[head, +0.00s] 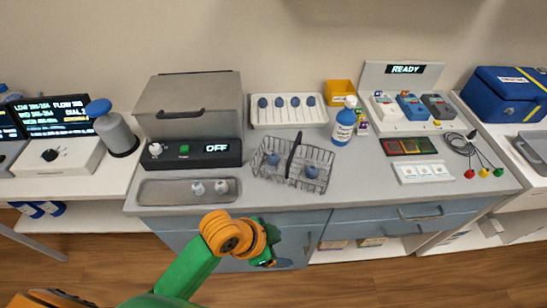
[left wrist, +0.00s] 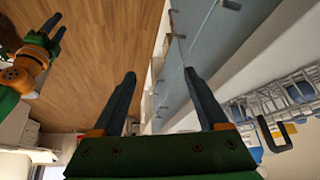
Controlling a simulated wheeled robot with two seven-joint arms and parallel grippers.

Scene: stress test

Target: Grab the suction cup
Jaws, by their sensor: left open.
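Small blue-topped bulbs that look like suction cups lie in the wire basket (head: 265,172); one cup (head: 312,172) is at its right. Several similar cups (head: 278,102) stand in a row in a white rack (head: 288,122). Two pale cups (head: 221,187) lie in a shallow metal tray (head: 160,192). My left gripper (head: 278,248) is in front of the counter, below the basket, away from all cups. In the left wrist view its fingers (left wrist: 160,75) are apart and empty. My right gripper (left wrist: 54,30) shows there at upper left, fingers apart.
The basket's dark handle (head: 294,150) stands up in its middle. A blue-labelled bottle (head: 344,125) and yellow bin (head: 340,92) stand behind. A grey box (head: 190,105) is at left; coloured leads (head: 484,172) lie at right. Drawer handles (head: 420,215) project from the counter front.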

